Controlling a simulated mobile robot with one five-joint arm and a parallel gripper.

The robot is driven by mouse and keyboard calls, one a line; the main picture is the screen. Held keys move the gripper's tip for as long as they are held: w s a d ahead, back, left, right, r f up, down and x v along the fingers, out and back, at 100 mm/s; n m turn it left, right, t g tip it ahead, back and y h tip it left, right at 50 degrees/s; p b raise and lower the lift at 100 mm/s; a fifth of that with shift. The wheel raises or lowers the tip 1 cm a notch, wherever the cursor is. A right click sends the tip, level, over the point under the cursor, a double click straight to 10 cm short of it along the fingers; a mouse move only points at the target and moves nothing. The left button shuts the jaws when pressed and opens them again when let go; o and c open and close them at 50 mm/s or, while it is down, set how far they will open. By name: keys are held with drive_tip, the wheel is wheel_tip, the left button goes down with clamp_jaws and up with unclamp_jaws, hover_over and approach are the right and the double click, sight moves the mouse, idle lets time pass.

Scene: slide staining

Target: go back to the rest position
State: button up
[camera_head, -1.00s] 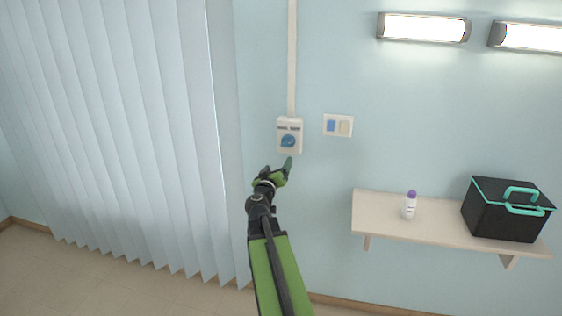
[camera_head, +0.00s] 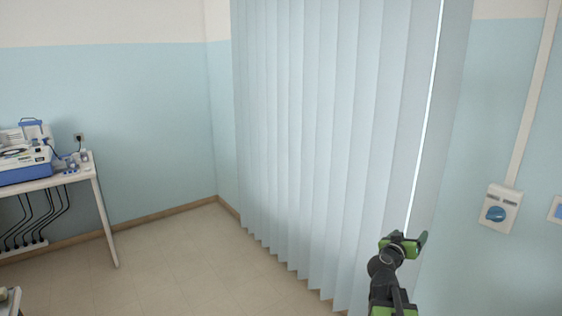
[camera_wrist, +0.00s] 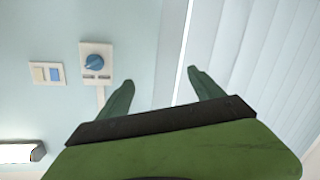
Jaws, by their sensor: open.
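My gripper (camera_head: 408,241) is in the lower right of the head view, in front of the right edge of the blinds. In the wrist view my gripper (camera_wrist: 160,92) shows two dark green fingers spread apart with nothing between them. A white wall box with a blue round knob (camera_head: 495,213) is to the right of the gripper in the head view. The knob (camera_wrist: 94,63) also shows in the upper left of the wrist view, apart from the fingers.
Pale vertical blinds (camera_head: 320,130) hang across the middle. A table (camera_head: 60,180) with blue and white lab equipment (camera_head: 25,160) stands at the left, with cables hanging below. The floor (camera_head: 180,260) between table and blinds is clear. A lit wall lamp (camera_wrist: 18,152) shows in the wrist view.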

drive_tip(key=s+a+f+g+y, duration=0.3)
drive_tip(key=a+f, duration=0.5)
drive_tip(key=a, duration=0.3)
drive_tip(key=s+a+f+g+y, duration=0.3)
drive_tip(key=s+a+f+y, duration=0.1)
drive_tip(key=a+f, duration=0.5)
drive_tip(key=s+a+f+n+g+y, duration=0.4)
drive_tip(key=s+a+n+g+y, duration=0.1)
drive_tip(key=s+a, duration=0.5)
drive_tip(key=shift+s+a+g, duration=0.2)
drive_tip(key=shift+a+g, duration=0.1)
drive_tip(key=shift+a, duration=0.6)
